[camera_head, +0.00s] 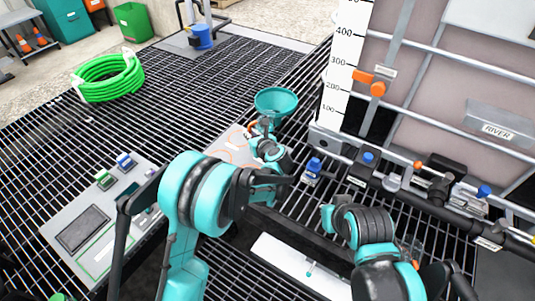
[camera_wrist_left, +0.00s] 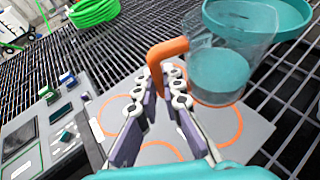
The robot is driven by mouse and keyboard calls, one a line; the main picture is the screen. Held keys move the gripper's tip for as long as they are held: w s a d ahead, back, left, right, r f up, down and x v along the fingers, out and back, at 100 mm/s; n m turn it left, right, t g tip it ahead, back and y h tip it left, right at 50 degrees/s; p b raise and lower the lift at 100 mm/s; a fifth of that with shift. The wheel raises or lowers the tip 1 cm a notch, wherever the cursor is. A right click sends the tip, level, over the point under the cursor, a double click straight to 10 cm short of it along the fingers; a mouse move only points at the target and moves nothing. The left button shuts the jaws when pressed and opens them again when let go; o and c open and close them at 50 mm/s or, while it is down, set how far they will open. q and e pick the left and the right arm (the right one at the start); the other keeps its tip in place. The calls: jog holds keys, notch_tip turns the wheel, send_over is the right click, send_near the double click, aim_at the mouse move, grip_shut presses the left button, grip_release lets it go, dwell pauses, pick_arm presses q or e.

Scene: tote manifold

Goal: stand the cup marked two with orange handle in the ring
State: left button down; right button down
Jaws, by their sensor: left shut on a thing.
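My left gripper (camera_head: 261,128) is shut on the orange handle (camera_wrist_left: 166,50) of a clear cup (camera_wrist_left: 230,50) with teal liquid in it. In the left wrist view the cup is roughly upright, over the right part of a grey plate (camera_wrist_left: 258,138) with several orange ring outlines (camera_wrist_left: 115,112). One ring lies partly below the cup; I cannot tell whether the cup's base touches the plate. No number shows on the cup. In the head view the gripper hides most of the cup, and the plate (camera_head: 232,148) lies left of it.
A teal funnel or bowl (camera_head: 276,102) stands just behind the cup. A blue-capped bottle (camera_head: 312,172) stands to the right, before a pipe manifold (camera_head: 430,200). A control panel (camera_head: 95,225) lies left and a green hose coil (camera_head: 108,78) far left. Open grating lies between.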

pick_arm(q)
jog(key=f+b, duration=0.1)
jog(key=f, duration=0.2)
jog(key=f+b, duration=0.2)
jog(key=f, duration=0.1)
jog(key=d+f+b, duration=0.1)
jog(key=f, duration=0.3)
jog(key=shift+s, duration=0.1)
jog(key=shift+f, duration=0.1)
jog(key=c, duration=1.7)
grip_release()
